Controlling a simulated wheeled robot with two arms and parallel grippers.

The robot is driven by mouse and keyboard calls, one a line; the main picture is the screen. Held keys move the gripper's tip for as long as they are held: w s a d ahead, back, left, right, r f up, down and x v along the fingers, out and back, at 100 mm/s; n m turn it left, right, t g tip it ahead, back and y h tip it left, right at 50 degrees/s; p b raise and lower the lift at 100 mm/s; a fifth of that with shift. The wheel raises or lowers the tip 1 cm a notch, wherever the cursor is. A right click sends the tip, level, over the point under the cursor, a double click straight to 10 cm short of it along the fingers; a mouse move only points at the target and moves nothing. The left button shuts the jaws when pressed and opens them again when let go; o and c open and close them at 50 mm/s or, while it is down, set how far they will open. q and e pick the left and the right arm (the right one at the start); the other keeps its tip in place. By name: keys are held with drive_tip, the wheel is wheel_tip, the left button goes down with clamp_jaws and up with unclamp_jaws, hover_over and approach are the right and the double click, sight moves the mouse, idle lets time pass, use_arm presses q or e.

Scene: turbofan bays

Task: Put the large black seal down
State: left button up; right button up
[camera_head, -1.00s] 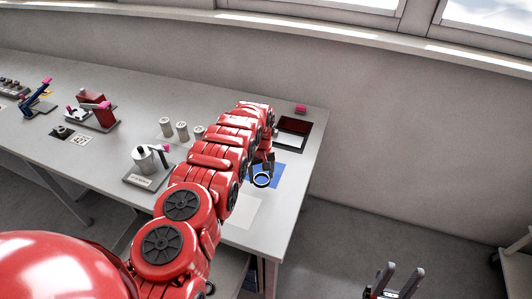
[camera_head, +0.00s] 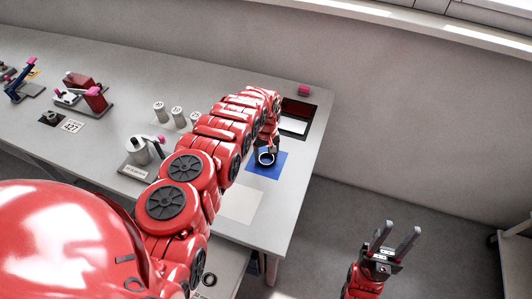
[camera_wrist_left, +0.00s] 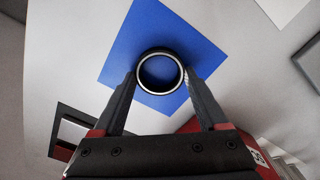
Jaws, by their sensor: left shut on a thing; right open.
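The large black seal (camera_head: 266,165) is a dark ring with a pale edge. It also shows in the left wrist view (camera_wrist_left: 160,51), between the fingertips of my left gripper (camera_wrist_left: 160,76). That gripper (camera_head: 267,150) is shut on the seal's sides. The seal is over the blue mat (camera_head: 280,164), which also shows in the left wrist view (camera_wrist_left: 125,60) around and through the ring. I cannot tell whether the seal touches the mat. My right gripper (camera_head: 395,240) is open and empty, off the table's right side.
A dark-rimmed square opening (camera_head: 309,108) and a pink block (camera_head: 304,90) are at the table's far right corner. A pale sheet (camera_head: 242,203) lies nearer. Grey cylinders (camera_head: 159,112) and a metal pot-like fixture (camera_head: 140,150) stand left of my arm.

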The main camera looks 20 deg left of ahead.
sight(267, 157)
use_arm(q)
drive_tip(key=shift+f, duration=0.2)
drive_tip(key=o, duration=1.1)
drive_tip(key=shift+o, duration=1.4)
drive_tip(key=shift+w+f, duration=0.15)
drive_tip(key=shift+r, duration=0.9)
wheel_tip(267, 157, up, 11)
drive_tip(key=shift+f+b, duration=0.15)
drive_tip(key=shift+b, duration=0.15)
